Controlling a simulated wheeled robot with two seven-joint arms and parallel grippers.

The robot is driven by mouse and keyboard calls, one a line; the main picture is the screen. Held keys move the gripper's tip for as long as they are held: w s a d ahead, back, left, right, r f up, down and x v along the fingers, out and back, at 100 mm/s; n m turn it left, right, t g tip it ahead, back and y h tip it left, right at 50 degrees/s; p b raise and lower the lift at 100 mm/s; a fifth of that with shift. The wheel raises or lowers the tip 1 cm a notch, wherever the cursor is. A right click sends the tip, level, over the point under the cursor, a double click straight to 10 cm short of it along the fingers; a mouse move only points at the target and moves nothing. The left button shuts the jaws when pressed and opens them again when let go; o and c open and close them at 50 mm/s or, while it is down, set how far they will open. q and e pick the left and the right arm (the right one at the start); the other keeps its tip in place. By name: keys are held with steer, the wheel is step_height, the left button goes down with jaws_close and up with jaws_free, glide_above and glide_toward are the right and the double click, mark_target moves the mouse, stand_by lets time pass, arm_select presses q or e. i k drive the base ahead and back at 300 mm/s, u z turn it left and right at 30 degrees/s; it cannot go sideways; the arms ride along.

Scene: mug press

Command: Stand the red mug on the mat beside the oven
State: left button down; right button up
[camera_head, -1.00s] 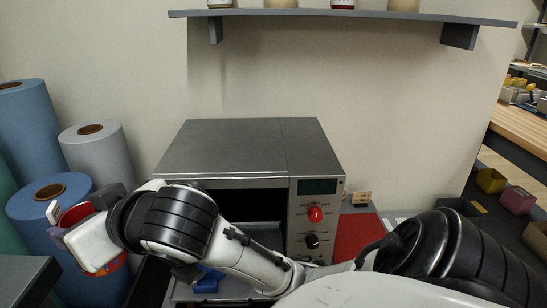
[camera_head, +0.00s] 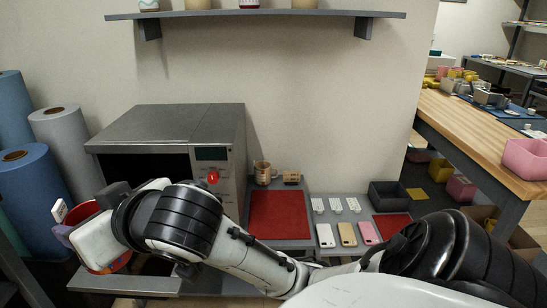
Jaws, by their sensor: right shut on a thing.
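The red mug (camera_head: 84,212) is at the left of the view, mostly hidden behind my right gripper and wrist. Its red side shows above the fingers and again below them. My right gripper (camera_head: 64,224) is shut on the mug and holds it in front of the oven's left side. The oven (camera_head: 170,122) is a grey box with a red knob, its dark front partly covered by my arm. The red mat (camera_head: 278,216) lies flat and bare on the grey surface right of the oven. My left gripper is not in view.
A patterned mug (camera_head: 264,173) and a small tan sign (camera_head: 292,178) stand behind the mat. Several phones (camera_head: 347,234) and a dark bin (camera_head: 388,195) are to its right. Blue and grey rolls (camera_head: 59,135) stand at the far left. A shelf (camera_head: 260,14) hangs above.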

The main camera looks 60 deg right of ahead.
mark_target(282, 221)
steer(key=k, duration=0.75)
steer(key=z, duration=1)
steer(key=i, duration=1.5)
